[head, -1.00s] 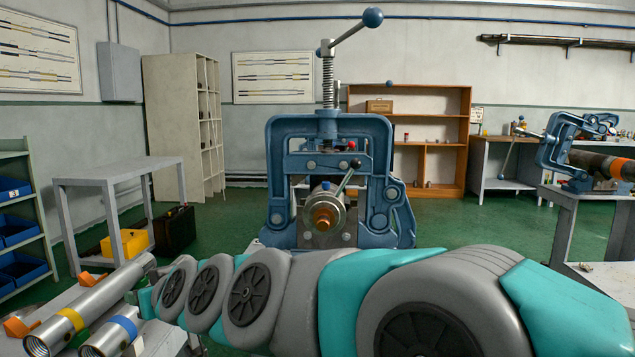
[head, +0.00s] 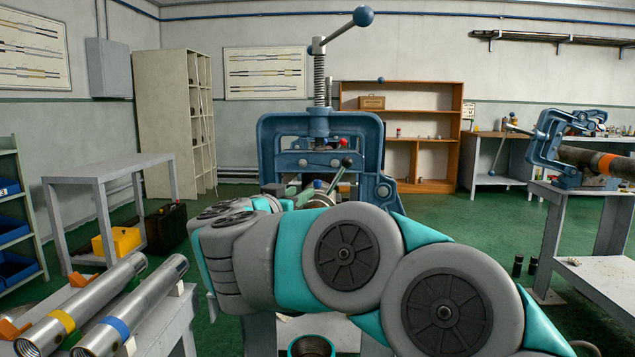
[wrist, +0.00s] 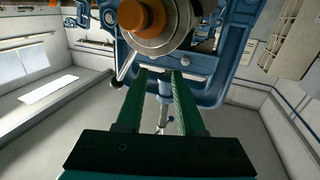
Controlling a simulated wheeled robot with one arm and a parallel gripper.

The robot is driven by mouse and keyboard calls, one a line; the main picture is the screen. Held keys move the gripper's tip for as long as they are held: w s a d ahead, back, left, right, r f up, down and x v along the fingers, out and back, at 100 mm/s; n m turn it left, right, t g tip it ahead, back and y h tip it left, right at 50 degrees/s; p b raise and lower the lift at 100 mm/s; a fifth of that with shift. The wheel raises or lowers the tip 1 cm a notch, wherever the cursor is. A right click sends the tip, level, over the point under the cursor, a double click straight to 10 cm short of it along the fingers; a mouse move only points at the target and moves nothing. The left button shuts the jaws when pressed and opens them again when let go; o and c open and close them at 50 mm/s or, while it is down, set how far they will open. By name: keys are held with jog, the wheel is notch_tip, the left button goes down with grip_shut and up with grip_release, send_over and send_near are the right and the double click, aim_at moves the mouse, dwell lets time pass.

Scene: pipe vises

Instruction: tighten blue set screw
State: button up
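The blue pipe vise (head: 262,135) stands straight ahead, with a threaded spindle and a ball-ended handle above its frame. A small blue knob (head: 318,184), which looks like the blue set screw, shows low inside the vise. A red knob (head: 343,142) sits higher up, and a lever with a black ball (head: 347,161) slants beside it. My gripper (wrist: 164,71) is open, its green fingers apart with nothing between them. In the wrist view, the fingertips are close to the round metal collar with the orange core (wrist: 140,15). The blue screw cannot be made out there.
Silver pipes with yellow and blue bands (head: 125,320) lie on a bench at lower left. A grey table (head: 110,170) stands at left. Another vise (head: 565,145) holding a pipe stands at right.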

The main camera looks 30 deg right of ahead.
aim_at(316, 182)
jog(key=x, duration=1.1)
jog(key=shift+w+d, duration=0.2)
jog(key=shift+d, duration=0.05)
grip_shut()
